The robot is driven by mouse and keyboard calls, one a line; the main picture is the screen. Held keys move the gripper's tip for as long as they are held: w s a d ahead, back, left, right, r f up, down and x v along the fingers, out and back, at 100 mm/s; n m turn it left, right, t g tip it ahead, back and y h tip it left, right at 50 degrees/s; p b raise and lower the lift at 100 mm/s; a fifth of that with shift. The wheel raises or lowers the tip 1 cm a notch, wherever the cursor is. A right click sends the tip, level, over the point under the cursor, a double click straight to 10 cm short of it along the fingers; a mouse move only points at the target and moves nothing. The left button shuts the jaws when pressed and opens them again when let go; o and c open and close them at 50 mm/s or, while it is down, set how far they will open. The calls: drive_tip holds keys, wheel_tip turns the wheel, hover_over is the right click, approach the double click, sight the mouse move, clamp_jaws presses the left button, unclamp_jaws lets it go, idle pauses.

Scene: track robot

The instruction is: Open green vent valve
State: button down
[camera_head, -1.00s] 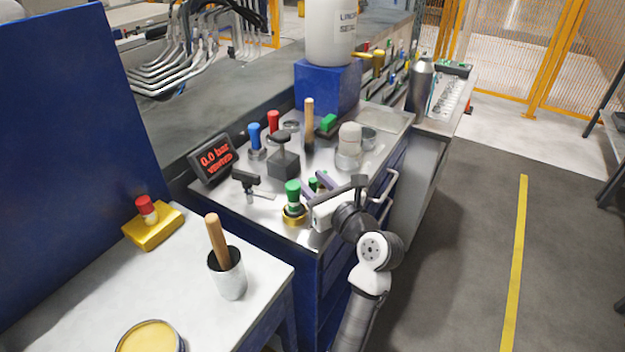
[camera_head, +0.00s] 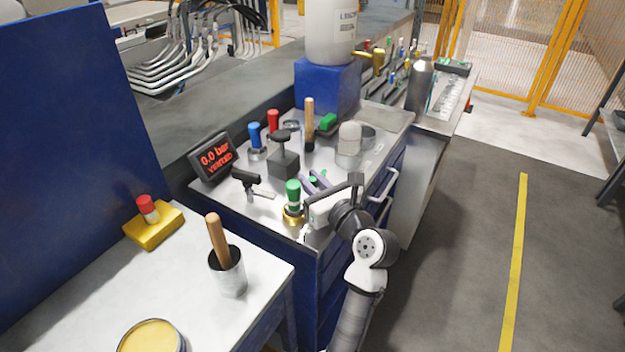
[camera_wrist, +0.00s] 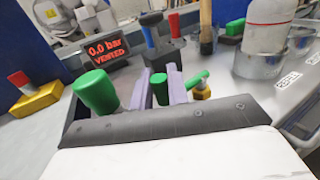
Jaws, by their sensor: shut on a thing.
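The green vent valve has a green lever (camera_wrist: 197,78) on a small brass body (camera_wrist: 203,93) in the wrist view. My gripper (camera_wrist: 161,82) has its two pale purple fingers on either side of a green part of the lever, shut on it. The lever's right end sticks out beyond the right finger. In the head view my gripper (camera_head: 315,181) is at the bench's front right, with only bits of green showing between the fingers. The display (camera_head: 215,158) reads "0.0 bar VENTED" in red; it also shows in the wrist view (camera_wrist: 106,50).
A larger green-topped knob on a brass ring (camera_head: 293,197) stands just left of my gripper.

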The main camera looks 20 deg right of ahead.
drive_tip(key=shift+w+a+r+m+h+p, duration=0.2)
drive_tip(key=shift+m+h+p, duration=0.3)
drive_tip(key=shift+p, duration=0.65)
drive_tip(key=shift+w+a+f+m+h+p, duration=0.15)
drive_tip(key=shift+m+h+p, duration=0.15)
drive_tip(key=shift+h+p, duration=0.6)
drive_tip(key=c, duration=1.4)
unclamp_jaws()
drive_tip(key=s+b, duration=0.2)
drive_tip(key=s, duration=1.1)
drive_tip(key=shift+s+d+b, duration=0.3)
drive_tip(key=shift+s+d, duration=0.1)
